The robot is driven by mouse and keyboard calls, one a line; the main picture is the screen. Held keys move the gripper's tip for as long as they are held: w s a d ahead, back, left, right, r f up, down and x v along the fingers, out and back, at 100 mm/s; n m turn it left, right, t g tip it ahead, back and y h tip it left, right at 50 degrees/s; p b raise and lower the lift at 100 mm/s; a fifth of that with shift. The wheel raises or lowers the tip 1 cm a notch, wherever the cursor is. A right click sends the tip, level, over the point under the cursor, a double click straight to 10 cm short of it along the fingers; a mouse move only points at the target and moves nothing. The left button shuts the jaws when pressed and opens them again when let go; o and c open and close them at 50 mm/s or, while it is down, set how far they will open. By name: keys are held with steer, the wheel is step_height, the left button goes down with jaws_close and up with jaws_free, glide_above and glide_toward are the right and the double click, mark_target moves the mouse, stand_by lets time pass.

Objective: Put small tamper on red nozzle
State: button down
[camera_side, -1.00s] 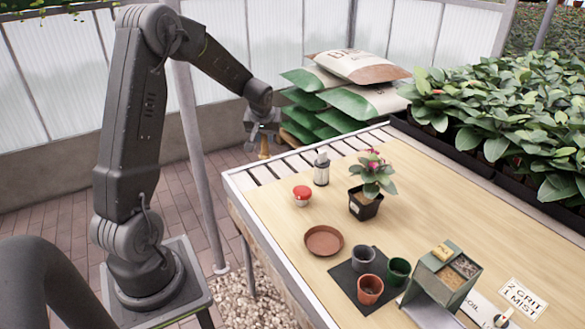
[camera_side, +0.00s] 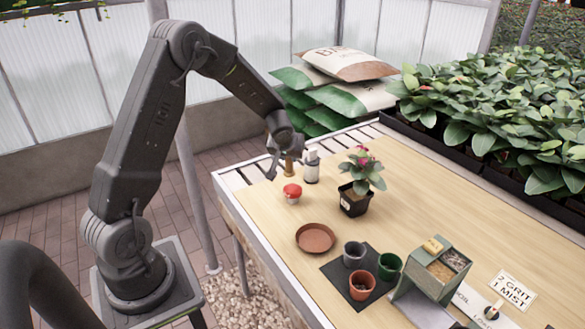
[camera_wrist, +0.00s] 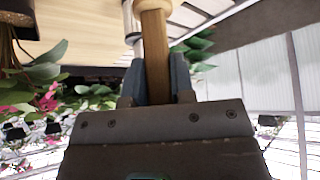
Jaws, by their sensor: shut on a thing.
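The small tamper (camera_side: 290,167) is a light wooden rod with a wider end. My gripper (camera_side: 283,153) is shut on it and holds it roughly upright, lower end down. In the wrist view the tamper (camera_wrist: 155,50) runs between the two grey fingers of my gripper (camera_wrist: 155,82). The red nozzle (camera_side: 292,189), a squat red top over a pale base, stands on the table. In the side view the tamper's lower end shows just above it in the picture, apart from it. The depth between them is hard to tell. The nozzle is not clear in the wrist view.
A white and grey bottle (camera_side: 311,168) stands close to the right of the tamper. A potted flower (camera_side: 354,200) is farther right. A terracotta saucer (camera_side: 315,238) lies in front, with several small pots on a dark mat (camera_side: 333,270). Slats (camera_side: 255,165) edge the table's far left.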

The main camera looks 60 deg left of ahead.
mark_target(292, 165)
steer(key=shift+w+d+f, duration=0.35)
steer(key=shift+w+f, duration=0.05)
steer(key=shift+f, duration=1.9)
steer(key=shift+f, duration=0.1)
steer(key=c, duration=1)
jaws_free()
